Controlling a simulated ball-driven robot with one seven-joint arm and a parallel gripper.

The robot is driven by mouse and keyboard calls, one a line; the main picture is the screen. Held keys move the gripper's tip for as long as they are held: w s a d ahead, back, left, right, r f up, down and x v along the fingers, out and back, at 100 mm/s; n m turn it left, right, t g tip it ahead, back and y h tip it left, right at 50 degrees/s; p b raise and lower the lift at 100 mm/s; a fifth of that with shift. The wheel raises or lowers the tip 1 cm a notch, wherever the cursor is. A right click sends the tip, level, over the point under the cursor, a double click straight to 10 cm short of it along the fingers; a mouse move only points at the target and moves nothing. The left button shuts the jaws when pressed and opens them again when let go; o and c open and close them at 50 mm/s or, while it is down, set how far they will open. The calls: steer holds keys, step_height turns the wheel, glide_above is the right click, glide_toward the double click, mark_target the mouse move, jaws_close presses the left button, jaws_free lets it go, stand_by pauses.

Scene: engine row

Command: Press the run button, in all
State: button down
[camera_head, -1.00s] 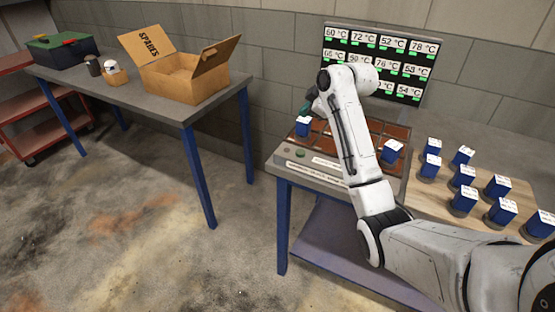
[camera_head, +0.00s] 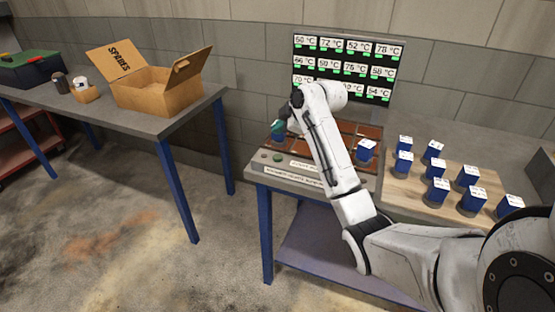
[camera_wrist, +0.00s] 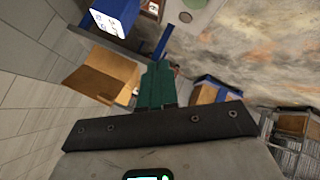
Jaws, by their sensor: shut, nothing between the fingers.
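A grey control panel (camera_head: 310,174) runs along the front of the left bench part, with a green button (camera_head: 278,157) and a duller button (camera_head: 265,155) at its left end. The labels are too small to read. Both buttons also show at the top of the wrist view, the green one (camera_wrist: 195,3) cut by the edge. My gripper (camera_head: 279,126), with teal fingers, is above and behind the green button, in front of a blue block (camera_head: 278,139) whose top it partly hides. In the wrist view my fingers (camera_wrist: 155,70) are together and empty.
Another blue block (camera_head: 365,150) stands on the brown tiled tray. Several blue blocks stand on a wooden board (camera_head: 405,190) at right. A temperature display (camera_head: 345,68) stands behind. A second table (camera_head: 140,122) at left holds an open cardboard box (camera_head: 150,90). Floor between is clear.

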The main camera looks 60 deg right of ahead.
steer(key=b, duration=0.4)
glide_above(279, 158)
step_height(279, 158, down, 5)
steer(key=shift+s+d+f, duration=0.1)
steer(key=shift+f+b, duration=0.35)
steer(key=shift+f, duration=0.7)
stand_by(0.8)
steer(key=shift+f, duration=0.4)
steer(key=shift+f+b, duration=0.35)
steer(key=shift+f, duration=0.15)
stand_by(0.6)
steer(key=shift+r, duration=0.1)
steer(key=shift+r+p, duration=0.8)
steer(key=shift+r, duration=0.1)
steer(key=shift+r+p, duration=2)
steer(key=shift+r, duration=0.45)
